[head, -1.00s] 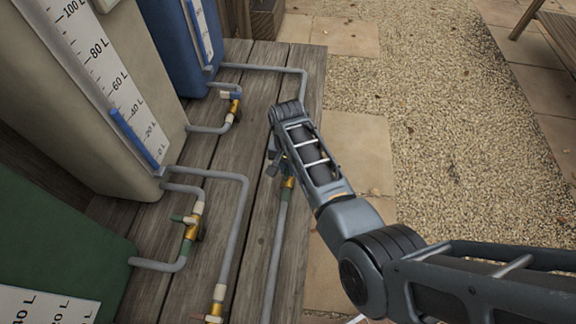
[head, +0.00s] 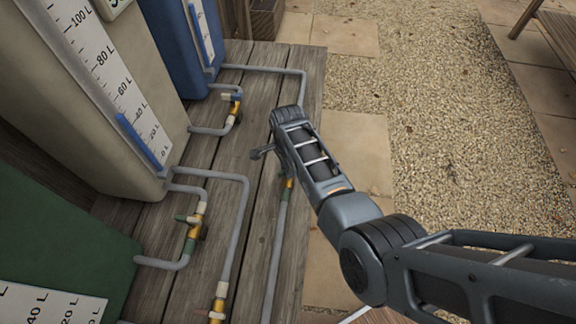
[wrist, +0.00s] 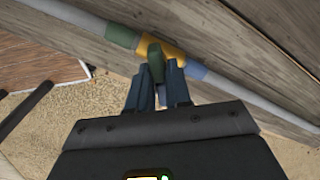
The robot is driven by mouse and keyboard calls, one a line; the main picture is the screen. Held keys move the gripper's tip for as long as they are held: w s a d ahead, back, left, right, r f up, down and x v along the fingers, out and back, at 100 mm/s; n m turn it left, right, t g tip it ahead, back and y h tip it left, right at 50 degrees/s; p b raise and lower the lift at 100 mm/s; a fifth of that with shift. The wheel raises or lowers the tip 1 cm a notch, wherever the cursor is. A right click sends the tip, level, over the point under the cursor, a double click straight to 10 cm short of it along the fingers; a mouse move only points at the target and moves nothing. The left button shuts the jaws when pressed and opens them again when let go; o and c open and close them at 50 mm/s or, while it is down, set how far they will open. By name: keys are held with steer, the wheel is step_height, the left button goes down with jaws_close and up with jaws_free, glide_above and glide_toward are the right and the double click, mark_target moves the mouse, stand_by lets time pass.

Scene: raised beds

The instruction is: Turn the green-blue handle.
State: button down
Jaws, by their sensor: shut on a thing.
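In the wrist view, the handle of the green-blue valve (wrist: 155,60) shows as a dark green lever standing out from a brass valve body (wrist: 168,49). A green band sits on the pipe to the left of the brass and a blue band (wrist: 196,71) to the right. My gripper (wrist: 159,75) is shut on this handle, one finger on each side of it. In the head view, my wrist hides the handle, and only the brass end (head: 289,183) and green band (head: 284,195) show below it.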

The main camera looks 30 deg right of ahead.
steer(key=m+p, duration=0.1)
steer(key=m, duration=0.6)
stand_by(0.5)
steer(key=c, duration=1.1)
jaws_free()
steer(key=shift+r+p, duration=0.4)
steer(key=shift+r, duration=3.5)
